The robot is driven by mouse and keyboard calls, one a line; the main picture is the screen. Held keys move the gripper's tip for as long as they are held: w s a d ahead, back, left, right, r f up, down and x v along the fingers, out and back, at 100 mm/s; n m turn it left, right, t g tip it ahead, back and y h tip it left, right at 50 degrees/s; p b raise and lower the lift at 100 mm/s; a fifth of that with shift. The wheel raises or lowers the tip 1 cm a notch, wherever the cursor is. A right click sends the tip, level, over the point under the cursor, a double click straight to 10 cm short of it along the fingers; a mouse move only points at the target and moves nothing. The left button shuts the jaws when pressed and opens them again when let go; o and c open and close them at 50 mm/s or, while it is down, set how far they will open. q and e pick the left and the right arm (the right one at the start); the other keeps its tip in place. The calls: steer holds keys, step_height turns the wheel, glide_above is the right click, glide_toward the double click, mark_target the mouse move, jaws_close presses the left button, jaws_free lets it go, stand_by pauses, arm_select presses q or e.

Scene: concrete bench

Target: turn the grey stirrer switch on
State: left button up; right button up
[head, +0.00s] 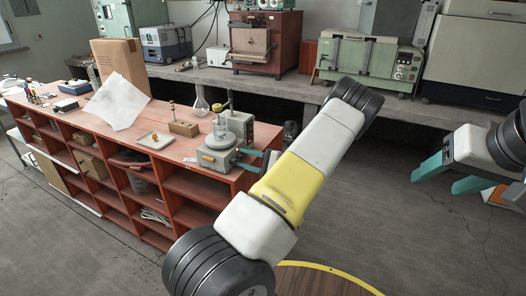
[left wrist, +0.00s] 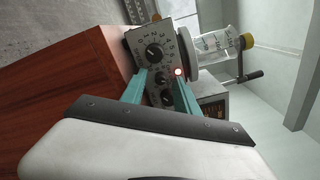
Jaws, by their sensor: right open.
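The grey stirrer (head: 218,153) stands on the right end of the wooden bench, with a glass vessel on its top. In the left wrist view its grey front panel (left wrist: 140,38) shows a large black dial (left wrist: 153,53), smaller black knobs below it and a small glowing reddish light (left wrist: 178,72). I cannot tell which small part is the switch. My left gripper (head: 246,160) is at the stirrer's right side; its teal fingers also show in the left wrist view (left wrist: 160,80), parted, in front of the panel's lower part. Contact is unclear. My right gripper (head: 447,175) is open and empty, far right.
A back counter holds large instruments.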

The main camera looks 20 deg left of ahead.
arm_select(q)
steer(key=d, duration=0.7)
steer(key=shift+s+d, duration=0.3)
steer(key=shift+d, duration=0.1)
